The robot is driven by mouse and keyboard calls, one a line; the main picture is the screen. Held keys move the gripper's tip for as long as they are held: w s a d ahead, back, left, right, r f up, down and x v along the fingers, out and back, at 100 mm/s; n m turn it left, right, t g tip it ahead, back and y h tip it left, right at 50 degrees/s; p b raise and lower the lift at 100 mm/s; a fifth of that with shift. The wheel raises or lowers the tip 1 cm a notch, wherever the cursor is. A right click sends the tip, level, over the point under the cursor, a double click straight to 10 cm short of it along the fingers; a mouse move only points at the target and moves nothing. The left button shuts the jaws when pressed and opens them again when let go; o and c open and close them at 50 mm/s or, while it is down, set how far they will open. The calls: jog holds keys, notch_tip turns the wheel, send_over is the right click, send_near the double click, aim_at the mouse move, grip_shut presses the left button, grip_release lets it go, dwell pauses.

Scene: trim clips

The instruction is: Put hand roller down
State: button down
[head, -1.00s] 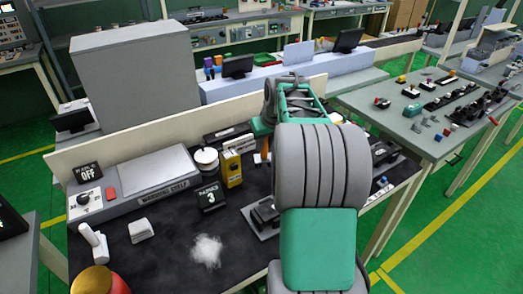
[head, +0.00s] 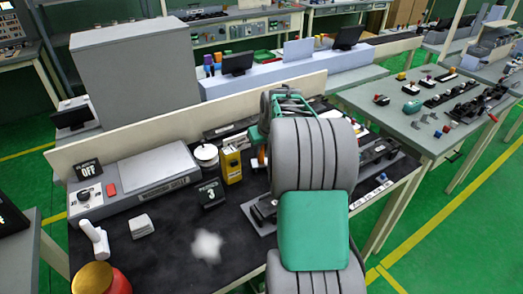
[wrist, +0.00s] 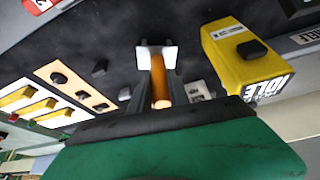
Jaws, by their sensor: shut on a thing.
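In the wrist view my gripper (wrist: 158,92) is shut on the orange handle of the hand roller (wrist: 159,82). A pale forked end of the roller shows beyond the fingers, against the dark bench top. I cannot tell whether the roller touches the bench. In the head view my arm covers most of the gripper. A bit of orange, likely the handle (head: 262,154), shows just right of the yellow box.
The yellow box (wrist: 245,55) marked IDLE stands close beside the roller in the wrist view. A tan strip (wrist: 75,83) and yellow-and-white pieces (wrist: 38,107) lie left. In the head view the dark bench top (head: 165,255) has open room at front, around a white fluffy patch (head: 207,246).

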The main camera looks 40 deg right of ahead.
jog(key=c, duration=1.6)
grip_release()
jog(key=shift+s+a+f, duration=0.1)
jog(key=shift+s+f, duration=0.1)
jog(key=shift+f, duration=0.45)
jog(key=shift+o, duration=0.8)
jog(key=shift+w, duration=0.15)
jog(key=shift+o, duration=1)
jog(key=shift+r, duration=0.45)
jog(key=d+v, duration=0.1)
jog(key=v, duration=1.1)
jog(key=s+a+f+n, duration=0.1)
jog(key=s+a, duration=0.2)
jog(key=a, duration=0.7)
jog(key=s+a, duration=0.3)
jog(key=a, duration=0.6)
jog(key=s+a+f+n+g, duration=0.1)
jog(key=s+a+f, duration=0.5)
jog(key=s+a, duration=0.2)
jog(key=shift+s+f+y, duration=0.15)
jog(key=shift+s+y, duration=0.25)
jog(key=shift+s, duration=0.7)
